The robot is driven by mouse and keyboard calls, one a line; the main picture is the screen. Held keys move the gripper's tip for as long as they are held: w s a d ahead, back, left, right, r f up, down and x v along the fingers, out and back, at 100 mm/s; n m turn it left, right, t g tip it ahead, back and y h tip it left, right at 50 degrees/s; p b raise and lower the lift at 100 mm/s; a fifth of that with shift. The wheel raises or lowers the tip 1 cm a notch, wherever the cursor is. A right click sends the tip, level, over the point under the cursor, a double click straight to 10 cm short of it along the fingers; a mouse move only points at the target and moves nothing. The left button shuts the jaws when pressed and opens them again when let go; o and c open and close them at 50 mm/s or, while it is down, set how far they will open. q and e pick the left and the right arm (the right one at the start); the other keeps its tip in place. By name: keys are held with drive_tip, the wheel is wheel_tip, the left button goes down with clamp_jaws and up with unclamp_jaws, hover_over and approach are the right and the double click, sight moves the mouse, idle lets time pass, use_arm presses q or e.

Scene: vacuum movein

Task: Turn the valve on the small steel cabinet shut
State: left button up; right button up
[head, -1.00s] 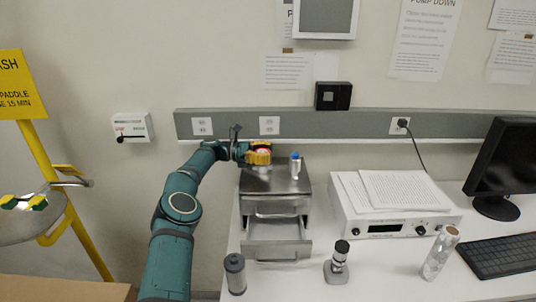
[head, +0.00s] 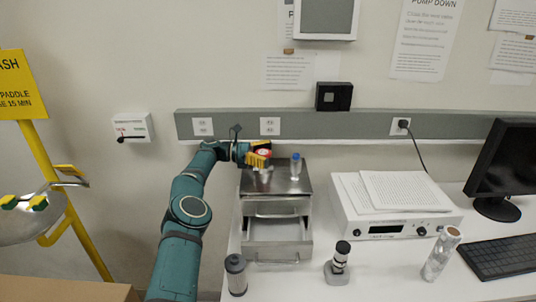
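The small steel cabinet (head: 290,181) stands at the left end of the white bench, its lower drawer (head: 278,250) pulled out. My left gripper (head: 262,158) reaches in from the left over the cabinet's top, at its back left. Yellow, red and white parts show at the gripper, just above a small pale metal piece (head: 262,174) on the cabinet top. The valve cannot be told clearly from the gripper, which covers that spot. Whether the fingers are closed on it cannot be seen. My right gripper is out of view.
A small clear bottle with a blue cap (head: 296,166) stands on the cabinet top, close right of the gripper. A white instrument (head: 388,225) with papers is to the right.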

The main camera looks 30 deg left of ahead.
use_arm(q)
drive_tip(key=shift+d+r, duration=0.1)
drive_tip(key=shift+w+n+t+y+p, duration=0.1)
drive_tip(key=shift+n+t+y+p, duration=0.8)
drive_tip(key=shift+t, duration=0.5)
